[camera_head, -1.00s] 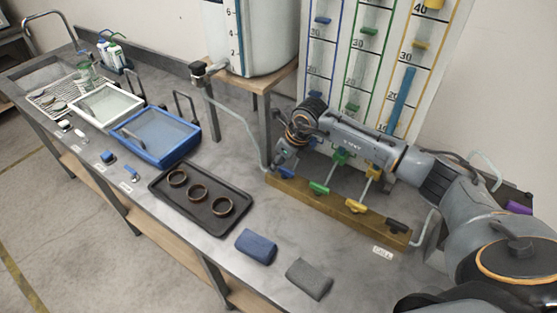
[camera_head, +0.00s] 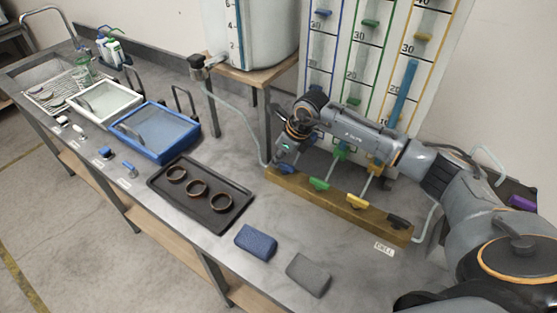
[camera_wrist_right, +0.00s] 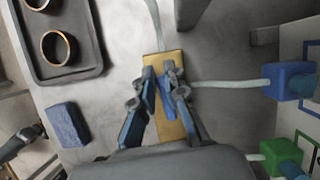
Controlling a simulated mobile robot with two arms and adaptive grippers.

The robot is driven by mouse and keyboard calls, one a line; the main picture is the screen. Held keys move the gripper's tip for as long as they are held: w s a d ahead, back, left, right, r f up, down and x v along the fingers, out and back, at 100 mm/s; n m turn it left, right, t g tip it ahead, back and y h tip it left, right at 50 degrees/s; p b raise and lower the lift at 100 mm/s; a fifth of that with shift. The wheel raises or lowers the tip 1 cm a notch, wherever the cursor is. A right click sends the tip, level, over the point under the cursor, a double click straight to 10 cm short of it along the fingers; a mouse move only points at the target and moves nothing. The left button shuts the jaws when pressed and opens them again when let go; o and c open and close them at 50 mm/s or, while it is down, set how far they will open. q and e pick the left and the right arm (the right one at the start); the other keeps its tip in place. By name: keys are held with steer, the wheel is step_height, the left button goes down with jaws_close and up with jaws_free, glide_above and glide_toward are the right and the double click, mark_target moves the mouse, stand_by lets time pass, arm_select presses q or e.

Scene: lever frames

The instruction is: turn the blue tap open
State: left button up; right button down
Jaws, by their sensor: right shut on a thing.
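The blue tap (camera_head: 287,169) is a small blue lever at the left end of a wooden rail (camera_head: 331,195). My right gripper (camera_head: 282,161) reaches down over it and partly hides it. In the right wrist view, the blue lever (camera_wrist_right: 166,96) stands between the two fingertips of my right gripper (camera_wrist_right: 163,88), which is shut on it. The lever lies nearly in line with the rail there, slightly slanted.
Green (camera_head: 319,184), yellow (camera_head: 356,202) and black (camera_head: 398,222) taps follow along the rail. A dark tray (camera_head: 165,205) with three rings, a blue sponge (camera_head: 256,242) and a grey sponge (camera_head: 308,275) lie nearby. Gauge tubes (camera_head: 370,70) stand behind my arm.

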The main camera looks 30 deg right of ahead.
steer(key=n+b, duration=0.2)
steer(key=b, duration=0.1)
steer(key=n+g+y+b, duration=0.1)
steer(key=n+b, duration=0.1)
steer(key=n, duration=0.1)
steer(key=s+n+g+b, duration=0.1)
steer(key=n+b, duration=0.1)
steer(key=b, duration=0.1)
steer(key=shift+a+f+n+y+b, duration=0.15)
steer(key=shift+a+n+y+b, duration=0.15)
steer(key=shift+a+n+y, duration=0.1)
steer(key=n+g+b, duration=0.1)
steer(key=n, duration=0.1)
steer(key=s+n+g+b, duration=0.1)
steer(key=n+b, duration=0.1)
steer(key=shift+n, duration=0.3)
steer(key=shift+s+d+r+n+g+h+b, duration=0.1)
steer(key=shift+s+n+g+h+b, duration=0.1)
steer(key=shift+n+g+b, duration=0.65)
steer(key=shift+s+r+n+g+h+b, duration=0.15)
steer(key=shift+n+b, duration=0.35)
steer(key=shift+n, duration=0.85)
steer(key=shift+s, duration=0.1)
steer(key=c, duration=1.4)
jaws_free()
steer(key=v, duration=0.7)
steer(key=shift+d+r, duration=0.15)
steer(key=shift+r, duration=0.05)
